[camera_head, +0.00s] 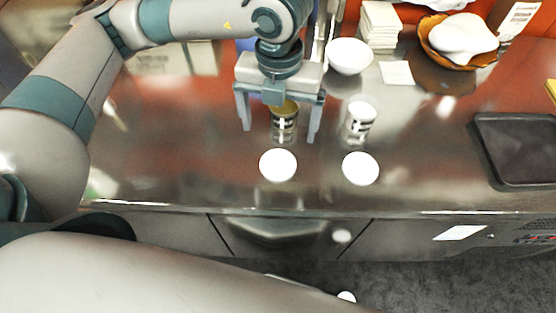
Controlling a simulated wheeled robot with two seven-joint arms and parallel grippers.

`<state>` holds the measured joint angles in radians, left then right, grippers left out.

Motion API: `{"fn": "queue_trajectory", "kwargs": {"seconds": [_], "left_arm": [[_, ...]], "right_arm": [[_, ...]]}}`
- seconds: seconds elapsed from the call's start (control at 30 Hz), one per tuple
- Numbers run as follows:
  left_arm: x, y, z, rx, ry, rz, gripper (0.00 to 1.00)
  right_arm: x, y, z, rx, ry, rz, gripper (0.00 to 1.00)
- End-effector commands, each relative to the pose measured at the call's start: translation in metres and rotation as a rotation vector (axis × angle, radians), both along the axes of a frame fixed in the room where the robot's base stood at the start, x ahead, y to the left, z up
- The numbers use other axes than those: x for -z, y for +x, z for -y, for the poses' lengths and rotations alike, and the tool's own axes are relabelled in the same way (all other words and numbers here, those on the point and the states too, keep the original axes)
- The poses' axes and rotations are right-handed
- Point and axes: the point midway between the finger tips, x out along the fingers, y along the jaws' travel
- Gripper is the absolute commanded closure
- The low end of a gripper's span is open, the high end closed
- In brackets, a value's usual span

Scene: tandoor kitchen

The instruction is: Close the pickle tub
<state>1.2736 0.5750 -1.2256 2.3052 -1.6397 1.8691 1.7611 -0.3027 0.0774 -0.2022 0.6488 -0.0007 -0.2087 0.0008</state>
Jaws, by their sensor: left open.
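Two small tubs with black-and-white labels stand upright on the steel counter. The left tub (284,127) shows a yellow-brown top, and the right tub (360,122) shows a white top. The labels are too small to read, so I cannot tell which is the pickle tub. A white round lid (278,165) lies flat in front of the left tub, and another white round lid (360,168) lies in front of the right tub. My left gripper (279,133) is open and points down, its fingers on either side of the left tub with gaps. My right gripper is out of view.
A white bowl (349,56), a stack of white squares (379,24) and a basket (431,46) holding a white cloth stand at the back. A dark tray (486,150) lies at right. The counter's front edge (300,213) is close to the lids.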

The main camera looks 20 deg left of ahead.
Motion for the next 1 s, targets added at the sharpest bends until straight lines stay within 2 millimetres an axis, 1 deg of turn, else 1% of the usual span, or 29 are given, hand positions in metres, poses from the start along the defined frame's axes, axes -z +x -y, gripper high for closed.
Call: {"fn": "queue_trajectory", "kwargs": {"seconds": [0.03,0.07,0.3,0.4,0.5,0.63,1.0], "left_arm": [[0.006,-0.001,-0.001,0.000,0.002,-0.004,0.09],[0.012,-0.002,-0.001,0.001,0.002,-0.005,0.09],[0.054,-0.001,-0.001,-0.001,0.001,-0.004,0.09],[0.069,0.000,-0.001,-0.001,0.001,-0.004,0.09],[0.078,0.000,0.000,0.000,0.001,-0.002,0.09],[0.084,0.000,0.000,0.001,0.000,0.000,0.09],[0.086,0.001,-0.001,0.000,0.000,-0.001,0.09]], "right_arm": [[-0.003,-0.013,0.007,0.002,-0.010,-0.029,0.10],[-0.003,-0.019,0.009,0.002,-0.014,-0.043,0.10],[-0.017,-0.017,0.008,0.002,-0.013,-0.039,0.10],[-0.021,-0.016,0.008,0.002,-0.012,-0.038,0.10],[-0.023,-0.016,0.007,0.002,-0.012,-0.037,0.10],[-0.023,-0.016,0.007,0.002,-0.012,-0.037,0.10],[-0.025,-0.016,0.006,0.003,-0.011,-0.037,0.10]]}}
